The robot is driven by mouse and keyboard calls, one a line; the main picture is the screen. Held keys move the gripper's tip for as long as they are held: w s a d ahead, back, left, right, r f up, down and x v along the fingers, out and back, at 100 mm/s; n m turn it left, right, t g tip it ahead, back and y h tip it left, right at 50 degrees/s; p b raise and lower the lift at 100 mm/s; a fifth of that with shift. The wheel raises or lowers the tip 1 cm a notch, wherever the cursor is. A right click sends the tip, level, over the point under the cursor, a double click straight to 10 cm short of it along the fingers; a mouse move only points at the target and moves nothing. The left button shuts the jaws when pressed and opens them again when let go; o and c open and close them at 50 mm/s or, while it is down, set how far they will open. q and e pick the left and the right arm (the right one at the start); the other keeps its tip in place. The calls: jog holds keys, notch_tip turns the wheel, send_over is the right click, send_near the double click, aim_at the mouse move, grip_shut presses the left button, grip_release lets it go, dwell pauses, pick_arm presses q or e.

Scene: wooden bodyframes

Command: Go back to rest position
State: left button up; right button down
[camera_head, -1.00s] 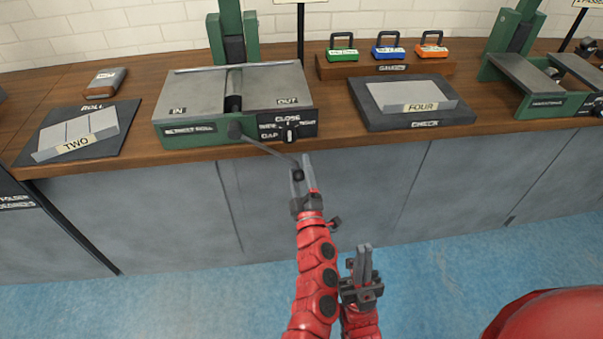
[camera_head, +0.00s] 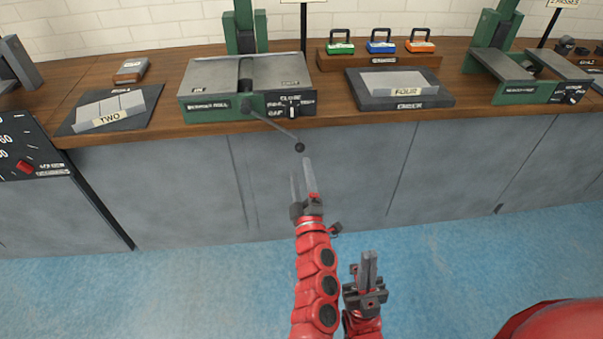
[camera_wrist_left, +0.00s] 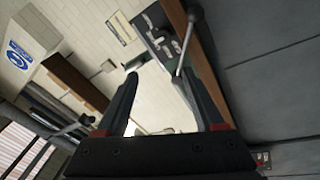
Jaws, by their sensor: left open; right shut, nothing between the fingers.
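My left gripper (camera_head: 302,180) is open and empty in the head view, in front of the grey cabinet fronts and below the bench edge. Its fingers also show in the left wrist view (camera_wrist_left: 165,98), apart with nothing between them. The green and grey roll machine (camera_head: 190,112) has a lever (camera_head: 272,124) with a dark ball end, just above and apart from the left fingertips. The lever also shows in the left wrist view (camera_wrist_left: 183,45). My right gripper (camera_head: 369,270) is shut and empty, low in the head view above the blue floor.
The wooden bench (camera_head: 330,103) holds a dark mat (camera_head: 142,93) with the block marked TWO (camera_head: 110,110), a tray (camera_head: 440,101) with the plate marked FOUR (camera_head: 398,80), and three coloured padlocks on a stand (camera_head: 378,63). Blue floor (camera_head: 200,290) is free in front.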

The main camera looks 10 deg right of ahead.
pick_arm(q)
jog(key=shift+w+f, duration=0.1)
jog(key=shift+w, duration=0.15)
